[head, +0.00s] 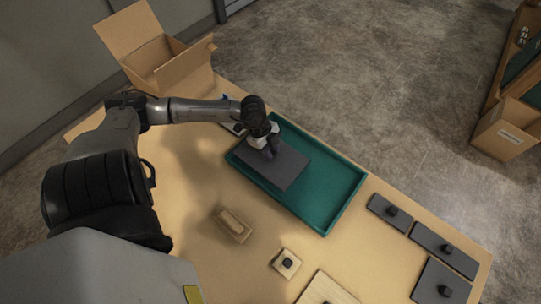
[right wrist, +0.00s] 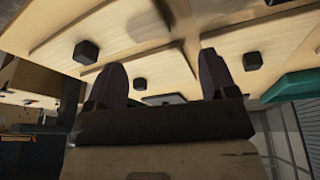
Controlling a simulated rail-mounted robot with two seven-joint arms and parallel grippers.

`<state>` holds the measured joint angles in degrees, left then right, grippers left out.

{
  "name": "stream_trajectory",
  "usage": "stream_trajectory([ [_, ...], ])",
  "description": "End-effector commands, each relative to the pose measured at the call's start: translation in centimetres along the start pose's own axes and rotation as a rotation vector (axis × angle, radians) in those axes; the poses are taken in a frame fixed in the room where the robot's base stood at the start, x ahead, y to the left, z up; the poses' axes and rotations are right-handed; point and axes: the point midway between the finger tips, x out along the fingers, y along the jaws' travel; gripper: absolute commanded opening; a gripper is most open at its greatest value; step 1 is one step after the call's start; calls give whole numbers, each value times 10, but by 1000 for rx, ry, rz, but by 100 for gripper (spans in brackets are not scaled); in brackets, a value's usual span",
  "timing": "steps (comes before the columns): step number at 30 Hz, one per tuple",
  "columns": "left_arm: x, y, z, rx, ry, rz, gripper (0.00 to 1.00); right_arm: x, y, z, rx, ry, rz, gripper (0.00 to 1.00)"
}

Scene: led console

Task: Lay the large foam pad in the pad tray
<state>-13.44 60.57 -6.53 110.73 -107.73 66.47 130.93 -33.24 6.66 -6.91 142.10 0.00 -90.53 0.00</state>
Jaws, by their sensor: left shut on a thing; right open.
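The large foam pad (head: 286,172) is a dark grey flat rectangle in the head view. It lies over the left part of the green pad tray (head: 338,203), inside or just above its rim; I cannot tell whether it touches the tray floor. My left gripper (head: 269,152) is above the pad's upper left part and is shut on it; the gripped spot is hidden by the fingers. The right part of the tray is bare. My right gripper (right wrist: 162,82) shows in the right wrist view, open with nothing between its fingers.
Dark panels with black knobs (head: 445,248) lie at the table's right end. A wooden block (head: 232,225) and a small knobbed wooden piece (head: 287,263) lie in front of the tray. An open cardboard box (head: 165,62) stands at the back left.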

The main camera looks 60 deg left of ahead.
Motion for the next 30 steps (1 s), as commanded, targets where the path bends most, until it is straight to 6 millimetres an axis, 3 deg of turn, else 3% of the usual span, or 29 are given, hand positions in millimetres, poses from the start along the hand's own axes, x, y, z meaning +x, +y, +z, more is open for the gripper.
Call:
stream_trajectory([
  [10, 35, 0, 14, -2, 0, 0, 1, 9, 0, 3, 0, -1, 1, 78],
  [22, 38, 0, 15, -1, 0, 0, 1, 8, 2, 3, -6, -2, 6, 78],
  [23, 38, 0, 15, -1, 0, 1, 28, 8, 2, 3, -6, -2, 6, 78],
  [30, 38, 0, 16, -1, 0, 1, 51, 8, 2, 3, -6, -2, 6, 78],
])
